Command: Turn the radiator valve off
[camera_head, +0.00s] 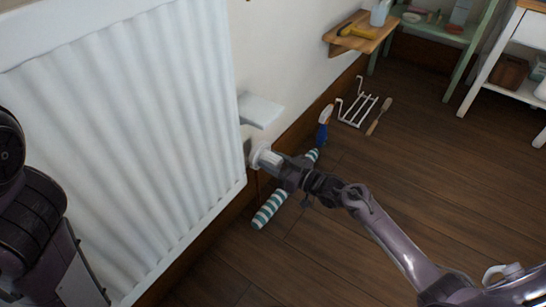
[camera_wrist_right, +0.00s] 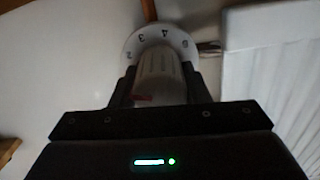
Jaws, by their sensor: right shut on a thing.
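The white ribbed radiator (camera_head: 130,130) fills the left of the head view, and its pale side shows at the right of the wrist view (camera_wrist_right: 280,75). The radiator valve (camera_head: 259,156) is a white knob at the radiator's lower right side. My right gripper (camera_head: 272,161) is shut on it. In the wrist view the knob (camera_wrist_right: 160,66) sits between my two dark fingers, in front of a white numbered dial (camera_wrist_right: 163,34). A 3 and a 4 are near the dial's top. A small red mark shows low on the knob. The gripper hides part of the knob. My left gripper is not in view.
A small white shelf (camera_head: 260,110) juts out just above the valve. A teal-striped roll (camera_head: 269,211) lies on the floor below my right gripper. A blue-topped bottle (camera_head: 324,124), a white rack (camera_head: 358,106) and a brush (camera_head: 379,116) lie beyond. The wooden floor at right is clear.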

